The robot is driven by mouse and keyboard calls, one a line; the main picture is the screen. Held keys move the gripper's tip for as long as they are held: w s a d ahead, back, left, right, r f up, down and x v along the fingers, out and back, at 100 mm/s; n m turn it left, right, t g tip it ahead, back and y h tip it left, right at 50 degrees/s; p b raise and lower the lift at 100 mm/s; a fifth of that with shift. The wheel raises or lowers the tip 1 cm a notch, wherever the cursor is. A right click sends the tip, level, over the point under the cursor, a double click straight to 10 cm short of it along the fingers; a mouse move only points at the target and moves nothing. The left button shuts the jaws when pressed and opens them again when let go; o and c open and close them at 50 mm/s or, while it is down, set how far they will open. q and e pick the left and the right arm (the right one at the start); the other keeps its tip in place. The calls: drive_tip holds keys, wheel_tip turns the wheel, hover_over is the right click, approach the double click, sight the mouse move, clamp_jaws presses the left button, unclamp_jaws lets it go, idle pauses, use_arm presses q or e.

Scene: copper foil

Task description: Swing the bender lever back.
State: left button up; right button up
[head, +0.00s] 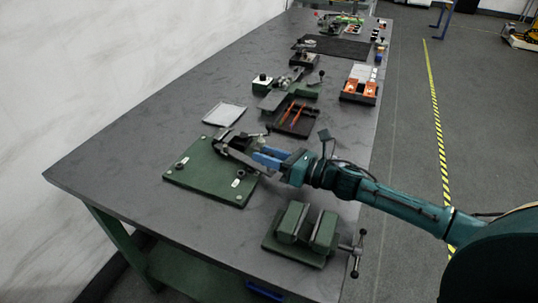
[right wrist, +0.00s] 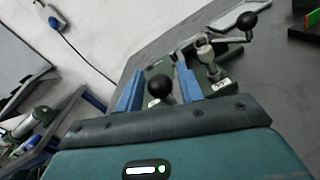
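The bender is a green base plate (head: 205,175) with dark metal bars and a lever (head: 236,152) at its right back edge, near the middle of the table. My right gripper (head: 259,158) comes in from the right and its blue fingers are at the bender's right side. In the right wrist view, the two blue fingers (right wrist: 158,87) stand apart. A black ball knob (right wrist: 160,86) shows between them, with gaps on both sides. A second black knob (right wrist: 247,20) on a metal arm shows beyond. How the knobs join the bender is partly hidden. My left gripper is not in view.
A green vise (head: 305,235) stands at the front right, close to my right arm. A pale tray (head: 224,113) lies behind the bender. A dark tray with red-handled tools (head: 296,118) and an orange-and-black holder (head: 359,88) stand farther back. The table's left front is clear.

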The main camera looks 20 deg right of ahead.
drive_tip(key=shift+o, duration=0.4)
drive_tip(key=shift+s, duration=0.1)
drive_tip(key=shift+s+d+f, duration=0.1)
drive_tip(key=shift+s+d, duration=0.1)
drive_tip(key=shift+d, duration=0.05)
drive_tip(key=b+v, duration=0.1)
drive_tip(key=v, duration=0.9)
drive_tip(key=shift+s+d+b, duration=0.2)
drive_tip(key=shift+b, duration=0.2)
drive_tip(key=shift+v, duration=0.9)
